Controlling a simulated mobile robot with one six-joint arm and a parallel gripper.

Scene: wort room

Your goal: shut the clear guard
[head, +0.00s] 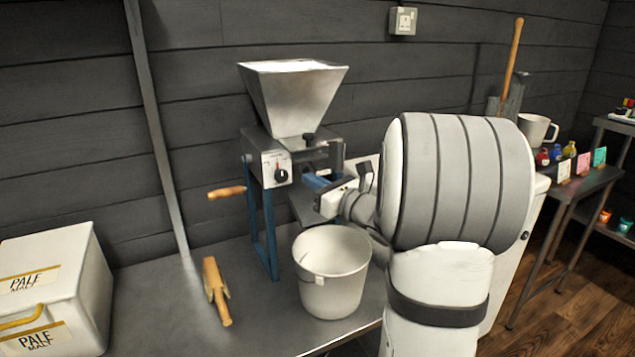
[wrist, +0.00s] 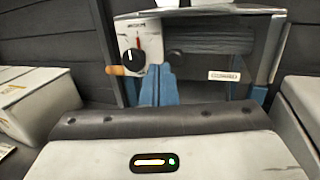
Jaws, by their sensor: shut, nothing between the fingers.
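The grain mill (head: 275,165) stands on the steel bench with a metal hopper (head: 294,95) on top. Its clear guard (head: 325,153) is at the right of the dial, under the hopper, and is hard to make out. In the wrist view the see-through guard (wrist: 215,50) spans the mill front, with dark rollers behind. I cannot tell its exact angle. My gripper (head: 312,181) is shut and empty, just below and in front of the guard. Its blue fingers (wrist: 158,86) are together in the wrist view. I cannot tell whether they touch the mill.
A white bucket (head: 331,275) stands below my gripper. A wooden-handled tool (head: 215,290) lies on the bench (head: 180,325) at left. A wooden crank handle (head: 227,193) sticks out left of the mill. A pale malt box (head: 55,285) fills the left corner.

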